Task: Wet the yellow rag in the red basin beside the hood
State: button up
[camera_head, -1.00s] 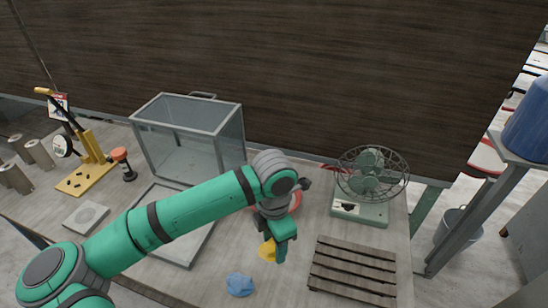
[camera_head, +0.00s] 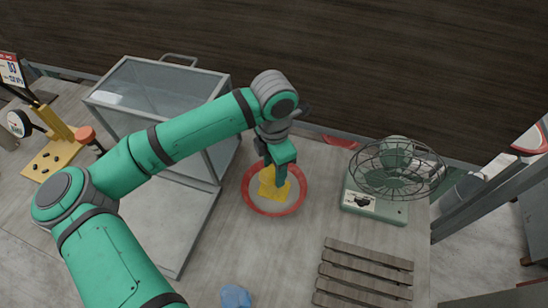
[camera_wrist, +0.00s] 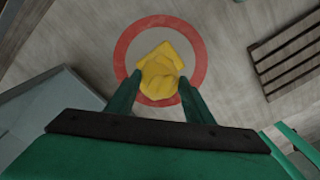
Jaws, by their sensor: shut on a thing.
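The yellow rag (camera_head: 275,185) is in my gripper (camera_head: 277,168), which is shut on it. In the wrist view the rag (camera_wrist: 161,70) bunches between the two green fingers (camera_wrist: 160,96). The red basin (camera_head: 302,199) stands on the table, and the rag is over or inside its ring. The red rim also shows around the rag in the wrist view (camera_wrist: 121,49). I cannot tell whether the rag touches the water or the bottom. The hood is the glass-sided box (camera_head: 158,93) just left of the basin.
A green desk fan (camera_head: 395,170) stands right of the basin. A slatted wooden rack (camera_head: 365,272) lies at the front right and a blue cloth (camera_head: 235,297) at the front edge. A yellow lever press (camera_head: 50,150) is at the left. Bare table lies between basin and rack.

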aim_at(274, 188)
jog(key=shift+f, duration=2.9)
jog(key=shift+s+f, duration=0.1)
jog(key=shift+f, duration=0.5)
jog(key=shift+r, duration=0.15)
jog(key=shift+r, duration=3.45)
